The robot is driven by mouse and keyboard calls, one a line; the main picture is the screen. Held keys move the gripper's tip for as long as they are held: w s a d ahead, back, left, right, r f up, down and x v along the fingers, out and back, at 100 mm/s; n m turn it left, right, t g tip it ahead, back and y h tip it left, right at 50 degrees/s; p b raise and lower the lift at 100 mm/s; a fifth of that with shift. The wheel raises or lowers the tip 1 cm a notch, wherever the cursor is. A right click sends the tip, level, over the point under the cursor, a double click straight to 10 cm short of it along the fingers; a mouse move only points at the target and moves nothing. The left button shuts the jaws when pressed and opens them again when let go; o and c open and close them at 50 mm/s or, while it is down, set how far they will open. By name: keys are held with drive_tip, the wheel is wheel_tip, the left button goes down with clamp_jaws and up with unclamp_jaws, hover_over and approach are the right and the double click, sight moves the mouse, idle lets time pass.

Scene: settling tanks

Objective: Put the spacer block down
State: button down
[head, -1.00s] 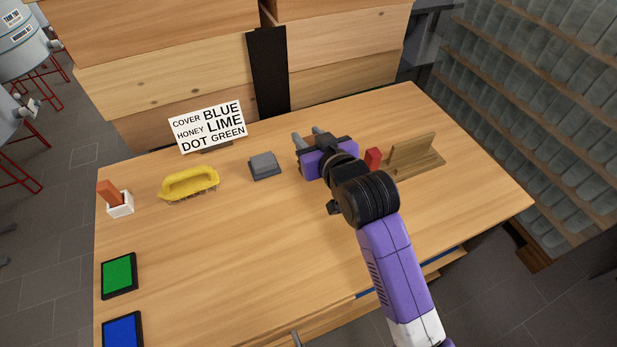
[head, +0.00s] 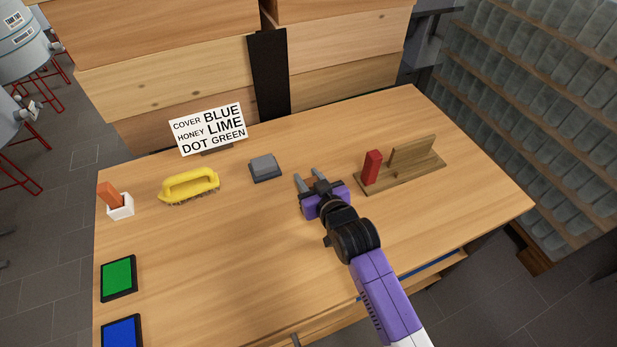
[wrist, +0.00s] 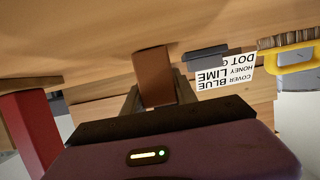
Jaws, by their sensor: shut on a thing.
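A brown block (wrist: 153,78), which I take to be the spacer block, sits between the fingers of my gripper (wrist: 158,92) in the wrist view. In the head view my gripper (head: 308,178) is low over the middle of the wooden table (head: 230,245), left of the wooden stand and in front of the grey block. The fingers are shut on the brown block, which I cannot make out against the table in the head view. I cannot tell whether it touches the table.
A red block (head: 372,168) stands at the wooden stand (head: 415,165). A grey block (head: 265,168), yellow brush (head: 188,186), white holder (head: 121,207) and lettered sign (head: 208,130) are behind or left. Green (head: 118,278) and blue (head: 121,332) pads lie front left. The table's centre is clear.

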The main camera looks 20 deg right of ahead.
drive_tip(key=shift+f, duration=0.15)
drive_tip(key=c, duration=1)
unclamp_jaws()
drive_tip(key=shift+o, duration=0.2)
drive_tip(key=v, duration=1.2)
